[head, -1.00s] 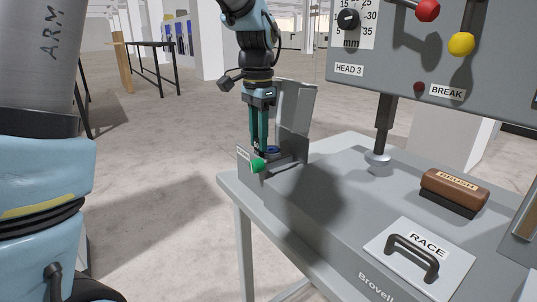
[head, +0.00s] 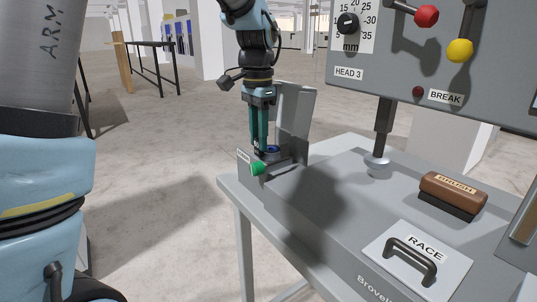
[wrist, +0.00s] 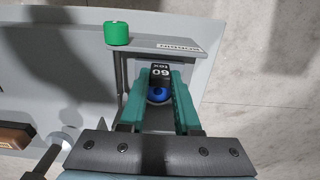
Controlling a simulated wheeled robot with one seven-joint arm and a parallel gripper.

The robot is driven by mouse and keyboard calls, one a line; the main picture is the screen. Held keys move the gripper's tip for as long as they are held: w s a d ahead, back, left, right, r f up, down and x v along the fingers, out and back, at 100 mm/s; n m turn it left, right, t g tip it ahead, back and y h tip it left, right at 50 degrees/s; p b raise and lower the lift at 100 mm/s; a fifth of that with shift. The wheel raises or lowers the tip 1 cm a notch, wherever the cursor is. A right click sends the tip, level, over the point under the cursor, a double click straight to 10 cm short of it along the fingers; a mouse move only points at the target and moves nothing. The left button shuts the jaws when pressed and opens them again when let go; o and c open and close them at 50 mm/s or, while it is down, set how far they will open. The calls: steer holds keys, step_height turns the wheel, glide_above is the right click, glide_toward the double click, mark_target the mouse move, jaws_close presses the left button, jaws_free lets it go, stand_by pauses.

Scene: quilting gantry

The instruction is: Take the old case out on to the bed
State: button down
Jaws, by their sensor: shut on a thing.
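My gripper (head: 262,148) points down into a grey box-like holder (head: 297,110) with a raised plate, at the left end of the machine bed. In the wrist view its two teal fingers stand on either side of a round blue piece (wrist: 158,95), which I take for the case. The blue piece also shows beside the fingertips in the head view (head: 273,149). My gripper is shut on it, still inside the holder. A black "60 tex" label (wrist: 160,72) lies just beyond it. The fingers hide part of the case. The grey bed (head: 335,195) lies to the right.
A green knob (head: 257,168) sits on the holder's near side. On the bed are a brown brush (head: 453,194) and a "RACE" plate (head: 400,285) with a black handle. A vertical post (head: 383,125) comes down from the HEAD 3 panel (head: 440,85). The bed's left part is clear.

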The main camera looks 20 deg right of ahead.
steer(key=shift+r+p, duration=1.2)
steer(key=shift+r, duration=0.2)
